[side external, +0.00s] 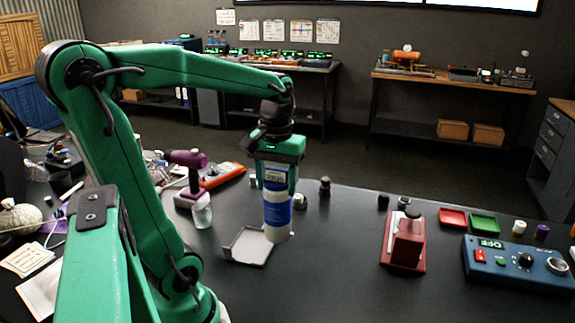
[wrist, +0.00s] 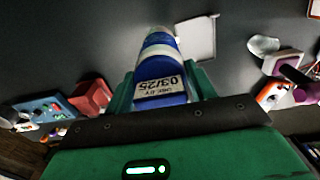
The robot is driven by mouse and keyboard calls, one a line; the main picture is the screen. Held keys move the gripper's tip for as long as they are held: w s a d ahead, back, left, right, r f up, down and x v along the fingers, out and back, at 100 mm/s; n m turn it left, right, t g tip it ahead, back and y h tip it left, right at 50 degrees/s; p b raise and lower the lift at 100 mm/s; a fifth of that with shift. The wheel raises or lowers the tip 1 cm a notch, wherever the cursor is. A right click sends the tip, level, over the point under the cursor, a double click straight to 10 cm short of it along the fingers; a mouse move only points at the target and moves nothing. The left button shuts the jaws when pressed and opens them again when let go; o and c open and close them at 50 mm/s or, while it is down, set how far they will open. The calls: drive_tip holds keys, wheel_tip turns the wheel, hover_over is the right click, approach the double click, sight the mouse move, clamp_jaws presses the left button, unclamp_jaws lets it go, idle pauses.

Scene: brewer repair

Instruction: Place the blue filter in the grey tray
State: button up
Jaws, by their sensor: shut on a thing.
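My gripper (side external: 277,182) is shut on the blue filter (side external: 277,212), a blue and white cylinder held upright. The filter also shows in the wrist view (wrist: 160,75), with a date label on its end, between the green fingers (wrist: 162,85). The grey tray (side external: 248,246) lies on the dark table, just left of and below the filter in the side view. In the wrist view the tray (wrist: 197,38) is beyond the filter, slightly right. The filter's lower end overlaps the tray's right edge in the side view; I cannot tell its exact height above the table.
A purple drill (side external: 188,175) and a clear cup (side external: 202,216) stand left of the tray. A red device (side external: 404,245) and a blue control box (side external: 520,264) sit to the right. Red (side external: 453,218) and green (side external: 485,223) trays lie behind. The table between is clear.

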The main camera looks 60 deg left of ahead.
drive_tip(key=s+a+f, duration=0.3)
drive_tip(key=a+f, duration=0.4)
drive_tip(key=a, duration=0.4)
drive_tip(key=shift+a, duration=0.15)
drive_tip(key=shift+f, duration=2.15)
drive_tip(key=o, duration=1.6)
wheel_tip(320, 180, up, 12)
drive_tip(key=shift+r, duration=0.15)
